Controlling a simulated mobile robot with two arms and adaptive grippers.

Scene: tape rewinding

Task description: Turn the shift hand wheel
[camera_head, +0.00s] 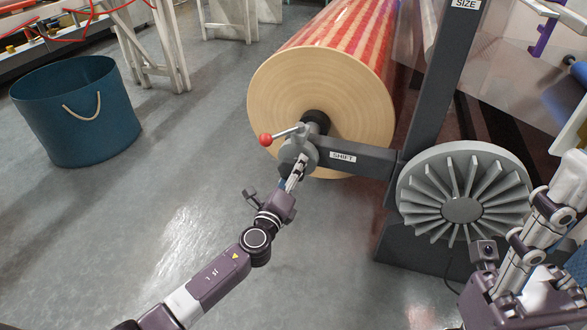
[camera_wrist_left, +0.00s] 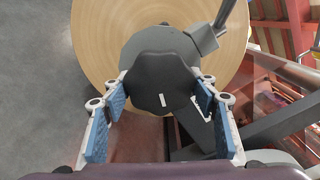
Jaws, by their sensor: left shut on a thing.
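The shift hand wheel (camera_head: 305,148) is a small grey wheel with a crank arm ending in a red ball (camera_head: 265,140). It sits at the end of a dark bar labelled SHIFT (camera_head: 343,156). My left gripper (camera_head: 296,177) reaches it from below. In the left wrist view, the blue-padded fingers of my left gripper (camera_wrist_left: 160,108) are closed around the wheel's dark hub (camera_wrist_left: 158,82), with the grey disc behind it. My right gripper (camera_head: 550,220) is at the right edge, apart from the shift wheel; its finger opening is unclear.
A large red-striped roll (camera_head: 320,95) lies behind the shift wheel. A bigger grey finned wheel (camera_head: 463,208) stands to the right, close to my right gripper. A dark upright post (camera_head: 432,90) rises between. A blue bucket (camera_head: 75,115) stands at left. The floor around my left arm is clear.

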